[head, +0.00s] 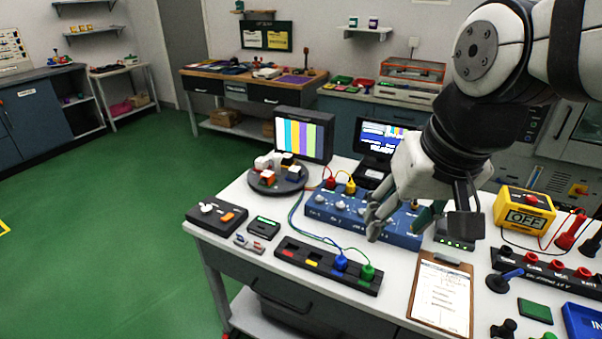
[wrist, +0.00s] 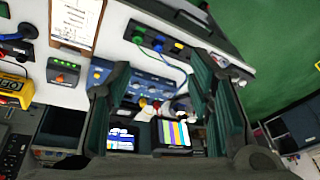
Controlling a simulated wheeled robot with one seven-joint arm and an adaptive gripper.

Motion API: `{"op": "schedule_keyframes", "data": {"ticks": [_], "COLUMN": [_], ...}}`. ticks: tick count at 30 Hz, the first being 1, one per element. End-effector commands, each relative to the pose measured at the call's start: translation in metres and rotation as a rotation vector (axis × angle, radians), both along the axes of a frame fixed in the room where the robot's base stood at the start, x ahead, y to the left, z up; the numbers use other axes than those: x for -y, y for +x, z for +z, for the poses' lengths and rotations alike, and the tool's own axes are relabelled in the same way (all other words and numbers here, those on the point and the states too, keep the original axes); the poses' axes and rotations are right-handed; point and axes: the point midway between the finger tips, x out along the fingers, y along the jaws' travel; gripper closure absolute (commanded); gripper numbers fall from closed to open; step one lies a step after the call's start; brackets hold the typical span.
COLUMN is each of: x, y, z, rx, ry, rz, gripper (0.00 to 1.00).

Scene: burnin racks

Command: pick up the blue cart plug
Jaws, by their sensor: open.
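The blue plug (head: 341,262) stands upright in a black slotted strip (head: 300,259) at the table's front, beside a green plug (head: 367,272). Blue and green wires run from these plugs back toward the blue box. In the wrist view the blue plug (wrist: 158,46) shows near the top, to the right of the green plug (wrist: 138,37). My gripper (head: 421,218) is above the right part of the blue box, to the right of and higher than the blue plug. Its fingers are apart and nothing is between them; it also shows in the wrist view (wrist: 158,95).
The blue box (head: 322,204) holds a red plug (head: 331,182) and a yellow plug (head: 350,186). A clipboard (head: 441,292) lies right of the strip. A black box (head: 217,216) and a round tray (head: 290,184) stand left. A yellow meter (head: 525,212) stands right.

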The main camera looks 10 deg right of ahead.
Motion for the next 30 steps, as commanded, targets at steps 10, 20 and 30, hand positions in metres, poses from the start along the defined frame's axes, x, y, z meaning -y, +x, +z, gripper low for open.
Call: {"op": "schedule_keyframes", "data": {"ticks": [10,20,30], "x": [-0.004,-0.002,0.001], "y": [0.098,0.173,0.201], "z": [-0.032,-0.111,-0.169], "rx": [-0.168,-0.292,-0.334], "ry": [0.095,0.086,0.05], "rz": [-0.253,-0.5,-0.628], "gripper": [0.52,0.52,0.52]}}
